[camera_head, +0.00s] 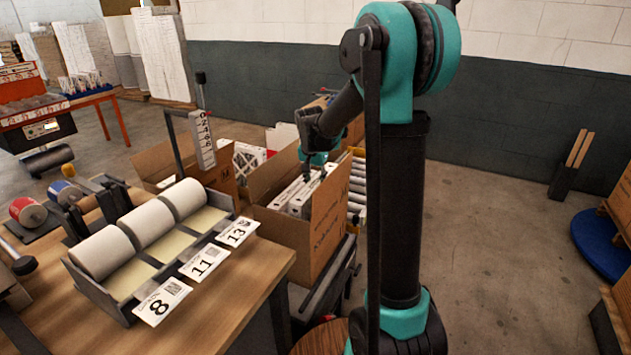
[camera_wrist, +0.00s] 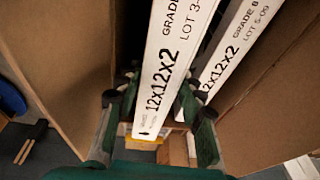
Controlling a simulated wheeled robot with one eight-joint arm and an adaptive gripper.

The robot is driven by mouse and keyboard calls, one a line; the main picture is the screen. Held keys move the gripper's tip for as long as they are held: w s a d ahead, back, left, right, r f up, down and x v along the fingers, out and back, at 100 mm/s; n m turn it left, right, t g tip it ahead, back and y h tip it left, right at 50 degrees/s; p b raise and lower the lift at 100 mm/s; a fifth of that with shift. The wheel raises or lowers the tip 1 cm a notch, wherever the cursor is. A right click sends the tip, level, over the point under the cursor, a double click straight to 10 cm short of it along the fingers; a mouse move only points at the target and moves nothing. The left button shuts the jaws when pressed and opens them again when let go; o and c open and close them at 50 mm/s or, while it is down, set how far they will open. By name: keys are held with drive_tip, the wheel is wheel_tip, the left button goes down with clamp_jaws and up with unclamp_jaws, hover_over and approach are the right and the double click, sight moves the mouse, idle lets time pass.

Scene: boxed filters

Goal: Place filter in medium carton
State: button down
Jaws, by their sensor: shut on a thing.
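My gripper (camera_wrist: 158,92) is shut on a white-edged filter (camera_wrist: 172,62) marked "12x12x2" and "LOT 3-", with a finger on each side of it. A second white filter (camera_wrist: 238,45), marked "LOT 5-09", stands close to its right. In the head view my gripper (camera_head: 308,172) reaches down into an open cardboard carton (camera_head: 322,240). White filter edges (camera_head: 298,196) show inside the carton, below the gripper. The carton's walls rise on both sides in the wrist view. The filter's lower part is hidden, and I cannot read the carton's size.
Another open carton (camera_head: 160,163) with a hanging numbered scale (camera_head: 203,138) stands behind left. A roller conveyor (camera_head: 358,185) lies behind the carton. A wooden table (camera_head: 225,300) with white rolls (camera_head: 145,223) and number cards is at front left. The floor at right is mostly clear.

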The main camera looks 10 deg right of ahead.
drive_tip(key=c, duration=1)
unclamp_jaws()
drive_tip(key=shift+o, duration=0.2)
drive_tip(key=v, duration=1.3)
drive_tip(key=shift+w, duration=0.15)
drive_tip(key=shift+r, duration=0.15)
